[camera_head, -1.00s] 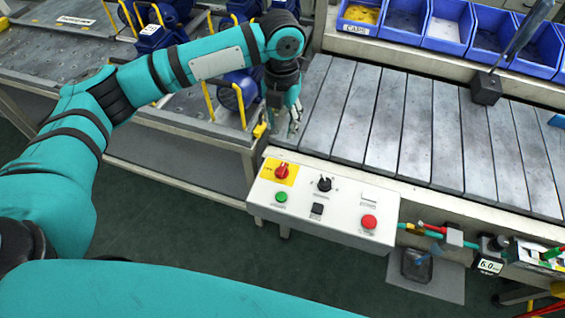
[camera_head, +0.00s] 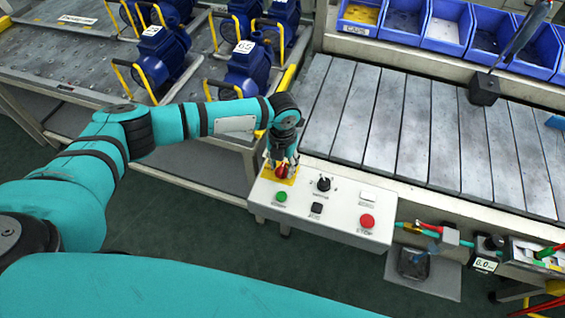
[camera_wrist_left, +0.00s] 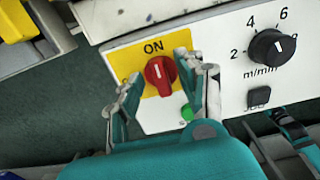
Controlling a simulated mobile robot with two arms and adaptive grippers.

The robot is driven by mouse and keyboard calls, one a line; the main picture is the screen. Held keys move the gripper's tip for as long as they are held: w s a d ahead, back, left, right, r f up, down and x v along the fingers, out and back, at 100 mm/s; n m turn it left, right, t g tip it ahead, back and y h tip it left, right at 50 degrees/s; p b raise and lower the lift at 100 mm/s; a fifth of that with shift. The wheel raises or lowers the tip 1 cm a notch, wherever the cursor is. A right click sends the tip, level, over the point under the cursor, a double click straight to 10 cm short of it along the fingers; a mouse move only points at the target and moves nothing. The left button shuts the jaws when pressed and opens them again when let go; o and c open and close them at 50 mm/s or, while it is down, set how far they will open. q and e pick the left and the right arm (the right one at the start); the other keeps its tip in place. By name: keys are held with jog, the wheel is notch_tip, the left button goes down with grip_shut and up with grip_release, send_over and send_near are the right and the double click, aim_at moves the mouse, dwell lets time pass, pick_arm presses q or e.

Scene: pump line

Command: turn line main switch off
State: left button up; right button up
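The line main switch (camera_head: 282,170) is a red rotary knob on a yellow plate at the left end of the white control panel (camera_head: 335,232). In the left wrist view the red knob (camera_wrist_left: 160,74) stands out from the yellow plate, with "ON" printed above it. The white mark on the knob points up toward "ON". My left gripper (camera_head: 284,164) is over the switch. In the left wrist view its two fingers (camera_wrist_left: 154,84) are spread on either side of the knob, with gaps between them and it. My right gripper is not in view.
The panel also carries a black speed dial (camera_head: 323,184), a green button (camera_head: 281,196), a black button (camera_head: 317,208) and a red stop button (camera_head: 367,221). A slatted conveyor (camera_head: 400,120) lies behind it. Blue pumps (camera_head: 250,68) stand on a rack at the back left.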

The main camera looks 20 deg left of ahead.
pick_arm(q)
jog(key=shift+f, duration=0.15)
grip_shut()
